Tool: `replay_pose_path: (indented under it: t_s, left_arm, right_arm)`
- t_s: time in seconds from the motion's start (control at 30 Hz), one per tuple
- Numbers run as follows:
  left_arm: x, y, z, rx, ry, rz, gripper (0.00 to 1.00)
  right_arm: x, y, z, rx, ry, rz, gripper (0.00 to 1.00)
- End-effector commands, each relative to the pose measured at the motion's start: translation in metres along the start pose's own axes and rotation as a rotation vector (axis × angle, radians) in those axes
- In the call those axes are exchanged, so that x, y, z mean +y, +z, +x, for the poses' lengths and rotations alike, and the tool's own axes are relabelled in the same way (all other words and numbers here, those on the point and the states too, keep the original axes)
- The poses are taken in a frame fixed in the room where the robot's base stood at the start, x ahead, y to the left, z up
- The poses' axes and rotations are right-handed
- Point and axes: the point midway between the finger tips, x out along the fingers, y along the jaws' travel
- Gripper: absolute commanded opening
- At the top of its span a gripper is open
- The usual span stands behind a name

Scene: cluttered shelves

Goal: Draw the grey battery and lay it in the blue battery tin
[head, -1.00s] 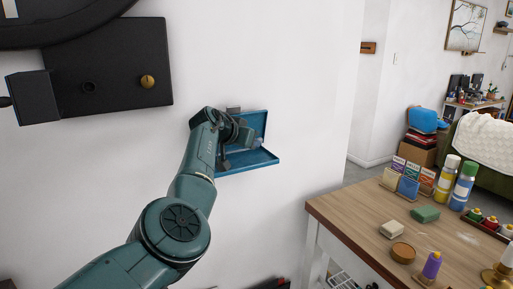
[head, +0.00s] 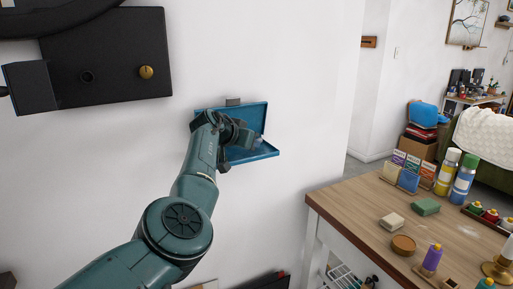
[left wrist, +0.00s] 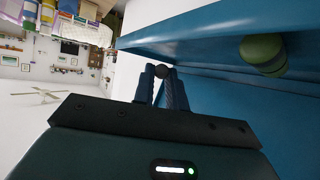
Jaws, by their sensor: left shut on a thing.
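The blue battery tin (head: 262,154) is an open, shallow tray with a raised back against the white wall. In the left wrist view, its blue walls (left wrist: 210,32) fill the right side. My left gripper (head: 238,138) is at the tin, covering its left part. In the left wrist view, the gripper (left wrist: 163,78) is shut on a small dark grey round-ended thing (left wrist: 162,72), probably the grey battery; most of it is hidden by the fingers. A green cylinder (left wrist: 262,55) lies apart from the fingers, against the blue tin. My right gripper is not in view.
A black wall box (head: 110,60) with a brass knob hangs at upper left. A wooden table (head: 345,205) with soap-like blocks, bottles and cards stands at right. The wall below the tin is clear.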

Motion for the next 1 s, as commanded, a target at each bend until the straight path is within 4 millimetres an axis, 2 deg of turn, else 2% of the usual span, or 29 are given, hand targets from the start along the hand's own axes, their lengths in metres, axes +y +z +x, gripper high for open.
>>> replay_pose_path:
  t_s: [0.4, 0.67, 0.7, 1.0]
  left_arm:
    - [0.0002, 0.0112, 0.0063, 0.000, 0.000, 0.001, 0.00]
    - [0.0001, 0.0115, 0.0065, 0.000, 0.000, 0.001, 0.00]
    - [0.0001, 0.0115, 0.0065, 0.000, 0.000, 0.001, 0.14]
    - [0.0000, 0.0114, 0.0064, 0.000, 0.000, 0.001, 0.39]
  right_arm:
    - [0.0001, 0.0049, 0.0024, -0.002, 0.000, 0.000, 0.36]
    - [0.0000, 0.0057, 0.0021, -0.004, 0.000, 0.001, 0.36]
    - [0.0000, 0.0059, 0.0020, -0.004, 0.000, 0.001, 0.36]
    - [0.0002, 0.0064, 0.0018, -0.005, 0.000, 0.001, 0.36]
